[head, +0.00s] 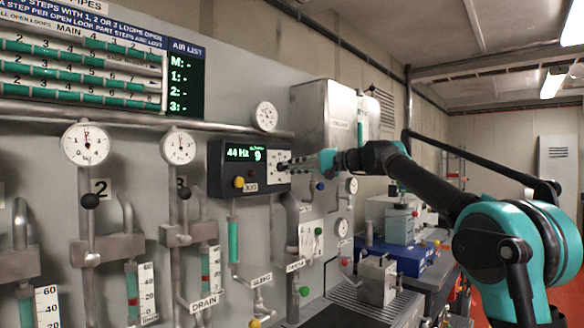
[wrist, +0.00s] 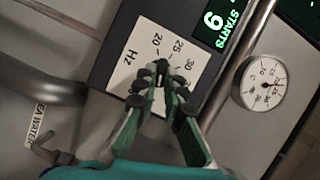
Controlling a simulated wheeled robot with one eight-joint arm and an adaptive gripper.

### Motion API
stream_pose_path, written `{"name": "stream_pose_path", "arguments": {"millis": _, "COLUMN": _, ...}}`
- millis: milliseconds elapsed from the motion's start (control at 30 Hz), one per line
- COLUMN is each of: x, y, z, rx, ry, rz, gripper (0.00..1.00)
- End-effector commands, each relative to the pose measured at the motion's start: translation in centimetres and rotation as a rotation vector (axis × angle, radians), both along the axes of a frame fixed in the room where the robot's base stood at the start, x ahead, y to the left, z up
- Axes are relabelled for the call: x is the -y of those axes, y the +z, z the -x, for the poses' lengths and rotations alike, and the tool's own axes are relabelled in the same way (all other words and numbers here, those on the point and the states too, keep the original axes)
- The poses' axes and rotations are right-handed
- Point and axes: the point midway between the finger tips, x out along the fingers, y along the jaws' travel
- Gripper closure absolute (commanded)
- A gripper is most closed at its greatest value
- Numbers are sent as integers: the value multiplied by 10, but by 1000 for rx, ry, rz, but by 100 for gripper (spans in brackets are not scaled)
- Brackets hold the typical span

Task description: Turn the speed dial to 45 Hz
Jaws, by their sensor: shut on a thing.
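The speed dial sits on a white scale plate (wrist: 158,58) marked Hz, with 20, 25 and 30 readable in the wrist view; the rest of the scale is hidden by my fingers. The plate is on the right face of a dark control box (head: 214,170). The green display (head: 245,154) on the box reads 44 Hz, with a 9 beside it. My gripper (wrist: 162,88) is shut on the dial knob (wrist: 162,68), which is mostly hidden between the fingertips. In the head view my gripper (head: 290,164) reaches the box from the right.
A yellow button (head: 239,182) and a JOG label (head: 251,187) are on the box's lower front. A round gauge (wrist: 263,84) is close to the right of my fingers in the wrist view. Pipes, including one by the SEA WATER label (wrist: 42,124), run nearby.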

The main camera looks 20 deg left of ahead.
Motion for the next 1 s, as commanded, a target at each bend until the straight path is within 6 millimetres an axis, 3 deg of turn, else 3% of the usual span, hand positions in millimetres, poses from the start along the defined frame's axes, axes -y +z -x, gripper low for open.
{"name": "stream_pose_path", "arguments": {"millis": 733, "x": 0, "y": -2, "z": 0, "rx": -85, "ry": 1, "rz": -33, "gripper": 100}}
{"name": "stream_pose_path", "arguments": {"millis": 767, "x": 0, "y": -2, "z": 0, "rx": -85, "ry": 1, "rz": -33, "gripper": 90}}
{"name": "stream_pose_path", "arguments": {"millis": 900, "x": 0, "y": -2, "z": 0, "rx": -85, "ry": 1, "rz": -34, "gripper": 72}}
{"name": "stream_pose_path", "arguments": {"millis": 1000, "x": 0, "y": -2, "z": 0, "rx": -85, "ry": 1, "rz": -34, "gripper": 70}}
